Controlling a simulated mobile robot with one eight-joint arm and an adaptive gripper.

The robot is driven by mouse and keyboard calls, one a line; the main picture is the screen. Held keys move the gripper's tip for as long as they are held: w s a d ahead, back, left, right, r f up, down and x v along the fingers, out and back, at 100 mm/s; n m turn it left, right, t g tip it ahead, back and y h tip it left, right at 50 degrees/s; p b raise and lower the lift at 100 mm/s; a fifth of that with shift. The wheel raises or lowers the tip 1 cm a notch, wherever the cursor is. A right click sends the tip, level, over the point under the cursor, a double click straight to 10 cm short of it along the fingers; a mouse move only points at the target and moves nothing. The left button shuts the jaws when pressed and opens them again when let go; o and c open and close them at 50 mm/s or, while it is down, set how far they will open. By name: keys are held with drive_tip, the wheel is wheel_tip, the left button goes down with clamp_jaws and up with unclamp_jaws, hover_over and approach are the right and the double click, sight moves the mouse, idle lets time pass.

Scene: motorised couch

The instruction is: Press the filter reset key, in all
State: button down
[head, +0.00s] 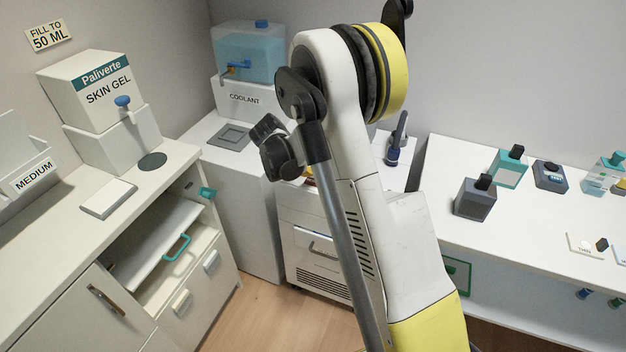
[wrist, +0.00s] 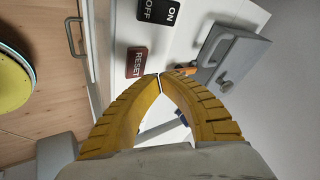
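A red-brown key marked RESET (wrist: 136,62) sits on a white surface in the wrist view, just up and left of my fingertips. I cannot tell whether it is pressed. My gripper (wrist: 160,76) has yellow ribbed fingers whose tips meet, with no object held between them. The tips appear apart from the key in the picture, but their height above it is unclear. In the head view, my arm hides the key and most or all of my gripper.
A black ON/OFF switch (wrist: 158,12) lies beside the key. A grey box with a knob (wrist: 232,60) stands to the right. In the head view, a coolant tank (head: 250,52) stands behind, a skin gel dispenser (head: 97,92) at left, and several small devices cover the right white table (head: 450,165).

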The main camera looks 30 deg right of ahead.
sight(315, 179)
drive_tip(key=shift+r+p, duration=0.9)
drive_tip(key=shift+r, duration=0.9)
